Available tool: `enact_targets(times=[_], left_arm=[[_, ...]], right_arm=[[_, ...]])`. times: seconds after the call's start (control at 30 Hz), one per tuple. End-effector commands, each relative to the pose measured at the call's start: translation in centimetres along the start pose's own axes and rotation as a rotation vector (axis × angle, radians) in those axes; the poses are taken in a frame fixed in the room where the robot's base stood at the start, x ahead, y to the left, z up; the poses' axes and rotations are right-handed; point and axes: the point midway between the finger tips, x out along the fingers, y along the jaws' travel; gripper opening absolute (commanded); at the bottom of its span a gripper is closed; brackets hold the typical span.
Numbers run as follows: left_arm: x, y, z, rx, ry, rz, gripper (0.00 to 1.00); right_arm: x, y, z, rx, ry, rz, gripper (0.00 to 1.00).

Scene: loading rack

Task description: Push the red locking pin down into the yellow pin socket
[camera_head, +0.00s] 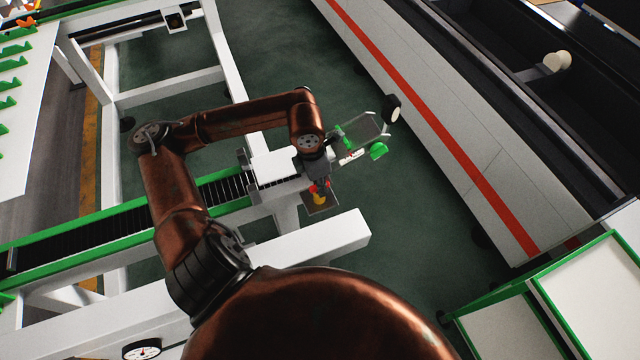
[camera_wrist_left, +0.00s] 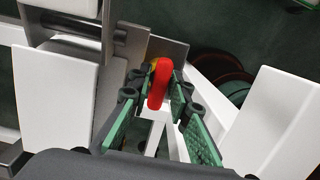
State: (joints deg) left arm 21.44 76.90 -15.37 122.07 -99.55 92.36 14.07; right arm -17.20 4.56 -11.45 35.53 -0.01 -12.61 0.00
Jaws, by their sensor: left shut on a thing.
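My left gripper (camera_head: 318,179) points down at the end of the copper-coloured arm. In the left wrist view its green-padded fingers (camera_wrist_left: 160,92) close from both sides on the red locking pin (camera_wrist_left: 160,84). The pin also shows as a small red spot under the gripper in the head view (camera_head: 314,188). The yellow pin socket (camera_head: 320,199) sits directly below, on a small grey plate. In the left wrist view only a bit of yellow shows behind the pin. The pin's lower end is hidden, so I cannot tell how deep it sits.
A green-edged roller conveyor (camera_head: 100,228) runs up to the white frame beside the gripper. A tilted clear panel with green parts (camera_head: 362,138) stands just right of the gripper. A long white wall with a red stripe (camera_head: 435,118) lies further right, with open green floor between.

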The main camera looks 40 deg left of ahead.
Motion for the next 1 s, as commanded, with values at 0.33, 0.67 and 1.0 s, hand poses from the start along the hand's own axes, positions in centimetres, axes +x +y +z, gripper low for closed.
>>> enact_targets(times=[0.33,0.67,1.0], left_arm=[[0.0,0.0,0.0,0.000,0.000,0.000,0.21],[0.0,0.0,0.0,0.000,0.000,0.000,0.38],[-1.1,0.1,0.1,0.000,-0.002,0.004,0.38]], right_arm=[[0.1,0.0,0.0,0.000,0.000,0.000,0.40],[0.1,0.0,0.0,0.000,0.000,0.000,0.40],[0.1,0.1,0.0,-0.001,0.000,0.001,0.40]])
